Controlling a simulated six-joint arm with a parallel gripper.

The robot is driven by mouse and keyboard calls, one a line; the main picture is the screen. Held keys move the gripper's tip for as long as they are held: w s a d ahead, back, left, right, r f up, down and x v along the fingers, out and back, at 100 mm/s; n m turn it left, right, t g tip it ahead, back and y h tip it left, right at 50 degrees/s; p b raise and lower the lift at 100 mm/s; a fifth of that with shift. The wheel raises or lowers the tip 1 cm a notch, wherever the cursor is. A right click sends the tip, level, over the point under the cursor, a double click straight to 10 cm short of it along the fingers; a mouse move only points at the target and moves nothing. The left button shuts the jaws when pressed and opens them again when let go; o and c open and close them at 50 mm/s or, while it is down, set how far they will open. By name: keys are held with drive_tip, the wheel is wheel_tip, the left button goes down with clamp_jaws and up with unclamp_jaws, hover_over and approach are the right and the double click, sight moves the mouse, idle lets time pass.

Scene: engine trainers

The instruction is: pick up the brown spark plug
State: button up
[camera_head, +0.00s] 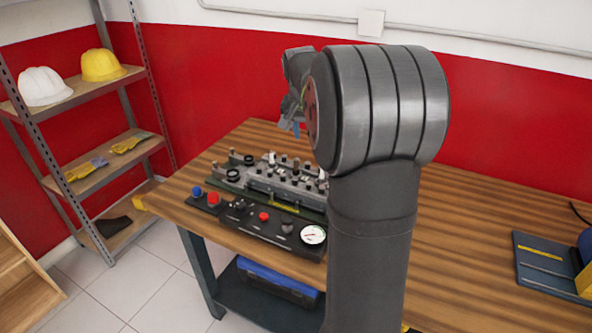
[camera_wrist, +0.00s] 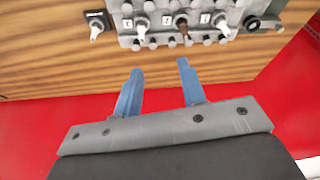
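The brown spark plug (camera_wrist: 184,29) stands in the grey engine block (camera_wrist: 160,39) near the top of the wrist view, between white spark plugs. In the head view I cannot make it out; my arm covers part of the block (camera_head: 285,190). My gripper (camera_wrist: 158,76) is open, with two blue fingers apart and nothing between them. Its fingertips lie short of the block in the wrist view, with bare wood showing between. In the head view my gripper (camera_head: 296,127) is partly hidden behind my arm and is above the table's back part.
White spark plugs (camera_wrist: 144,32) (camera_wrist: 221,26) stand on either side of the brown one. A black control panel (camera_head: 270,226) with buttons and a gauge lies in front of the block. The wooden table (camera_head: 470,230) is mostly clear on the right, up to a blue device (camera_head: 545,262).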

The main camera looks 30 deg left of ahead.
drive_tip(key=a, duration=0.4)
approach(296, 160)
drive_tip(key=x, duration=0.5)
drive_tip(key=shift+n, duration=0.3)
drive_tip(key=shift+x, duration=3)
clamp_jaws()
